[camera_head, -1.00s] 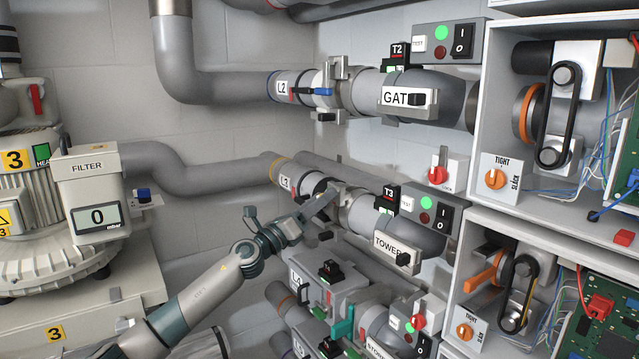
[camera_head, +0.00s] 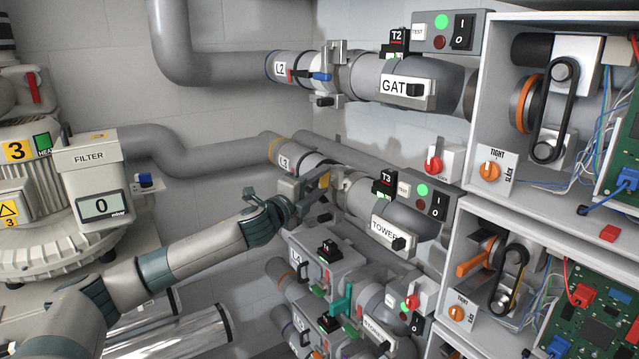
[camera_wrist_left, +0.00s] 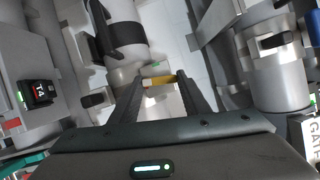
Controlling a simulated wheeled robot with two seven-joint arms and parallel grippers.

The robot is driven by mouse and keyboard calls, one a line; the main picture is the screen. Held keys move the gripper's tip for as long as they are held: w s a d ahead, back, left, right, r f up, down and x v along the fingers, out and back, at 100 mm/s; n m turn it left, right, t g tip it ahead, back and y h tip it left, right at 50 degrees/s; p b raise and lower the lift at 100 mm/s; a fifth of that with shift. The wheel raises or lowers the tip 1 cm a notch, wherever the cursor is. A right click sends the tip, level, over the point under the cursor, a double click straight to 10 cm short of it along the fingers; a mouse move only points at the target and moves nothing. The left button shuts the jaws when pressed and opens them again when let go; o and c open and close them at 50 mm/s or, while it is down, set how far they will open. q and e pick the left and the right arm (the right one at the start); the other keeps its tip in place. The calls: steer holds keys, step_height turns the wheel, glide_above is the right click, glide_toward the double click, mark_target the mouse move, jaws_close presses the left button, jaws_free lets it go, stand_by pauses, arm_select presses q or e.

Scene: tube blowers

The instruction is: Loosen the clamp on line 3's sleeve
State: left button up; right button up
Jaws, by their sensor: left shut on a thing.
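Line 3's pipe, labelled L3 (camera_head: 284,162), runs behind my left gripper in the head view. My left gripper (camera_head: 318,184) is at the sleeve joint to the right of that label. It is shut on a small yellow piece (camera_head: 324,180), seemingly the clamp's lever. The yellow piece (camera_wrist_left: 158,82) also shows between the two fingertips in the left wrist view. The gripper and forearm hide most of the clamp, so how far it is closed cannot be told. My right gripper is not in view.
Line 2's pipe with a blue lever (camera_head: 321,76) lies above. The T3 box (camera_head: 386,182) and TOWER plate (camera_head: 392,238) are close on the right. Line 4's grey boxes (camera_head: 328,262) stand below. Open belt cabinets (camera_head: 480,140) fill the right side.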

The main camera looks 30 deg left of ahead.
arm_select(q)
steer(key=shift+r+n+g, duration=0.1)
steer(key=shift+n+g, duration=0.3)
steer(key=shift+n, duration=0.6)
steer(key=o, duration=1)
steer(key=shift+a, duration=0.1)
steer(key=shift+o, duration=0.2)
steer(key=shift+s, duration=0.15)
steer(key=shift+s+b, duration=0.5)
steer(key=s+b, duration=1.3)
steer(key=s, duration=0.3)
